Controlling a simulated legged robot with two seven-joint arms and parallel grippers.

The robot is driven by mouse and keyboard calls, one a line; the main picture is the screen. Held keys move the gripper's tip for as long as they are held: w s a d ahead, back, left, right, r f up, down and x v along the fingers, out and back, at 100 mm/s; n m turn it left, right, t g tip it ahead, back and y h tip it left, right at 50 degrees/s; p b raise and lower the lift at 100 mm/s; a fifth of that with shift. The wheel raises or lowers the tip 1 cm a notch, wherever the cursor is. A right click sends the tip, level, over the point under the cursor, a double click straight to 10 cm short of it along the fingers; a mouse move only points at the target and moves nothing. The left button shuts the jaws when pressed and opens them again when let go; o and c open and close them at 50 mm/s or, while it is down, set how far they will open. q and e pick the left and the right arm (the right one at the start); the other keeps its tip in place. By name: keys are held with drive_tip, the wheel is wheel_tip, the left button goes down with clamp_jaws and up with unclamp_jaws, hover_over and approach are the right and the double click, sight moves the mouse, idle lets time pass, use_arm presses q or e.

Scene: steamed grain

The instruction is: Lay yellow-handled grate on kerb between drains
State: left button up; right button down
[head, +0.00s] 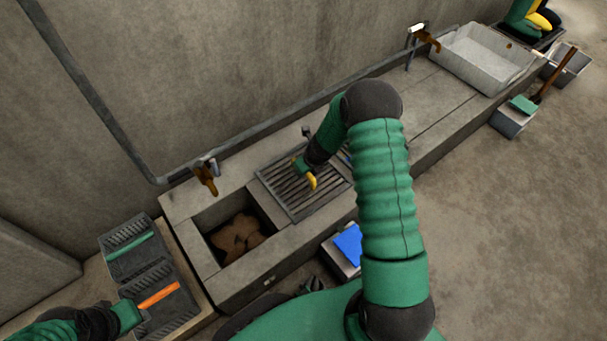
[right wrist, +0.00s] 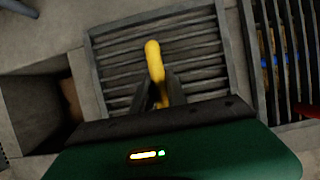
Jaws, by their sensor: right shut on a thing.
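The grate (head: 320,199) is a dark slatted square with a yellow handle (head: 312,182). It lies flat at the kerb (head: 290,235), right of the open drain (head: 205,222); I cannot tell whether it touches the stone. My right gripper (head: 305,173) is shut on the handle, which also shows in the right wrist view (right wrist: 153,62). A second slatted grate (right wrist: 275,45) is right of the held one there, with something blue beneath; in the head view my arm mostly hides that area. My left gripper (head: 130,314) is at lower left by a black tray; its jaws are unclear.
Brown lumps (head: 237,238) lie in the open drain. The black tray (head: 165,312) holds green-handled and orange-handled tools. Brown taps (head: 205,178) and a pipe run along the wall. A pale basin (head: 475,62) stands far right. A blue-topped box (head: 346,246) sits before the kerb.

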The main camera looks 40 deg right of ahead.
drive_tip(key=c, duration=1.3)
unclamp_jaws()
drive_tip(key=shift+a, duration=0.1)
drive_tip(key=p+v, duration=0.6)
drive_tip(key=v, duration=0.5)
drive_tip(key=shift+r, duration=0.3)
drive_tip(key=s+a+r+n, duration=0.4)
drive_tip(key=a+r+n, duration=0.4)
drive_tip(key=a+n, duration=0.6)
drive_tip(key=s+a+r+n, duration=0.1)
drive_tip(key=s+n, duration=0.2)
drive_tip(key=n, duration=0.4)
drive_tip(key=s+a+r+n+g, duration=0.1)
drive_tip(key=s+a+r+n, duration=0.1)
drive_tip(key=s+n, duration=0.2)
drive_tip(key=s+a+r+n+g, duration=0.1)
drive_tip(key=s+r+n, duration=0.1)
drive_tip(key=n, duration=0.9)
drive_tip(key=shift+s+a+r, duration=0.1)
drive_tip(key=shift+s+a, duration=0.1)
drive_tip(key=shift+s, duration=0.2)
drive_tip(key=shift+s+a+r, duration=0.1)
drive_tip(key=shift+s+a, duration=0.05)
drive_tip(key=shift+s, duration=0.25)
